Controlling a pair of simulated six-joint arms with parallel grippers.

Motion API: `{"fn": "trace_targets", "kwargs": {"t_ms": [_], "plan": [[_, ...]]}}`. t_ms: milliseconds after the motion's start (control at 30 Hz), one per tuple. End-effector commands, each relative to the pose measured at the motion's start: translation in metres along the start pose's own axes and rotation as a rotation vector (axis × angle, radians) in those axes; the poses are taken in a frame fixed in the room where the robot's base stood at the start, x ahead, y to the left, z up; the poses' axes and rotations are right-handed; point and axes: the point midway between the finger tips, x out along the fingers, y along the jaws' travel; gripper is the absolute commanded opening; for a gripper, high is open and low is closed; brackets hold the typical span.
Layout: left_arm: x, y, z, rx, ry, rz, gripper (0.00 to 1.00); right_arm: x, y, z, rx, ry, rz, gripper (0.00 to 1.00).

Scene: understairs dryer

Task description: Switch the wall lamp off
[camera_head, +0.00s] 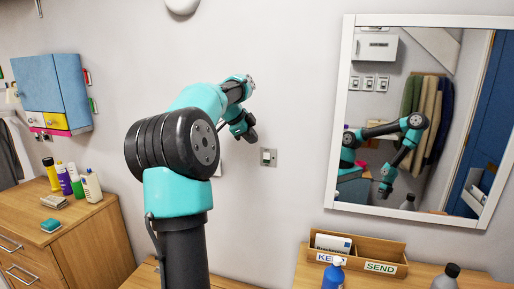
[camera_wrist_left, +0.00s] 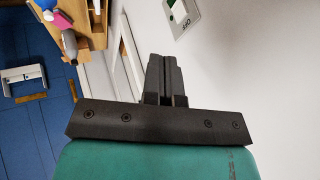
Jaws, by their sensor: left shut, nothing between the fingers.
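A small wall switch plate (camera_head: 268,157) with a pale rocker is on the wall right of my left arm. It also shows at the top of the left wrist view (camera_wrist_left: 183,14), cut by the frame edge, with the letters "OFF" on it. My left gripper (camera_head: 250,137) is just above and left of the plate in the head view. Its dark fingers (camera_wrist_left: 165,62) are shut and empty, with visible space between them and the plate in the wrist view. A white rounded fixture (camera_head: 182,5) at the top edge may be the lamp; whether it is lit I cannot tell.
A framed mirror (camera_head: 348,110) right of the switch reflects an arm and several switches. Below it stand a wooden letter holder (camera_head: 390,252), a blue bottle (camera_head: 333,274) and a grey bottle (camera_head: 447,277). A dresser (camera_head: 85,245) with bottles is at left.

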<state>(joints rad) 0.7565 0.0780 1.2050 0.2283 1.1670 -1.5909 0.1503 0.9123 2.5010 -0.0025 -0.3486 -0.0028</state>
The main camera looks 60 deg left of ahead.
Motion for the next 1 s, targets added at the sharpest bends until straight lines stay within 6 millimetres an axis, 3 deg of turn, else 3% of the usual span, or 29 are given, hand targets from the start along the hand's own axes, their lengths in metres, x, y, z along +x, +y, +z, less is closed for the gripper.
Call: {"fn": "trace_targets", "kwargs": {"t_ms": [233,733,867,1000], "plan": [[-0.028,-0.005,-0.001,0.000,0.000,0.000,0.00,0.000,0.000,0.000,0.000,0.000,0.000,0.93],[-0.031,-0.005,-0.001,0.000,0.000,0.001,0.00,0.000,0.000,0.000,0.000,0.000,0.000,0.93],[-0.025,-0.005,-0.004,-0.004,0.006,0.010,0.00,0.000,0.000,0.000,0.000,0.000,0.000,0.93],[0.005,0.001,-0.020,-0.032,0.037,0.060,0.00,0.000,0.000,0.000,0.000,0.000,0.000,0.93]]}}
